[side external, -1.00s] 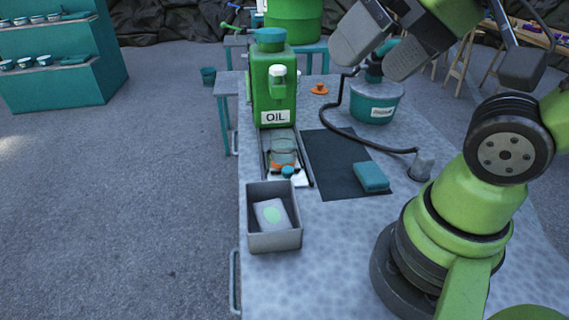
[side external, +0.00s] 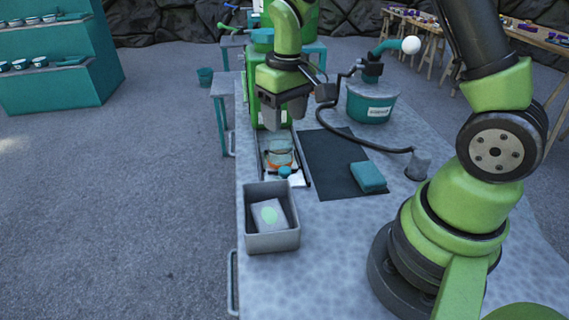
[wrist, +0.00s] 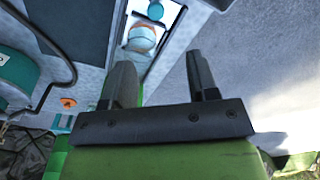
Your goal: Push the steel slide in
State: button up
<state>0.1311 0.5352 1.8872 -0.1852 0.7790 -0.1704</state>
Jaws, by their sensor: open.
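The steel slide (side external: 297,181) is a pale plate between dark rails at the foot of the green oil dispenser (side external: 260,112). It is drawn out towards the grey bin. A glass jar (side external: 280,153) with an orange band stands on it, and a teal knob (side external: 285,172) is at its front end. My gripper (side external: 284,116) is open and empty, in front of the dispenser and above the slide's back end. It covers most of the dispenser. In the wrist view the jar (wrist: 141,38) and knob (wrist: 155,11) appear beyond my open fingers (wrist: 160,78).
A grey bin (side external: 272,240) holding a pale packet stands in front of the slide. A dark mat (side external: 335,160) with a teal block (side external: 368,177) lies to the right. A teal pot (side external: 370,106) and black hose (side external: 350,142) stand behind it.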

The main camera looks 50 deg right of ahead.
aim_at(285, 169)
jog(key=shift+g, duration=0.3)
jog(key=f, duration=1.2)
jog(key=shift+w+d+f, duration=0.2)
jog(key=shift+d+f, duration=0.05)
jog(key=shift+d, duration=0.05)
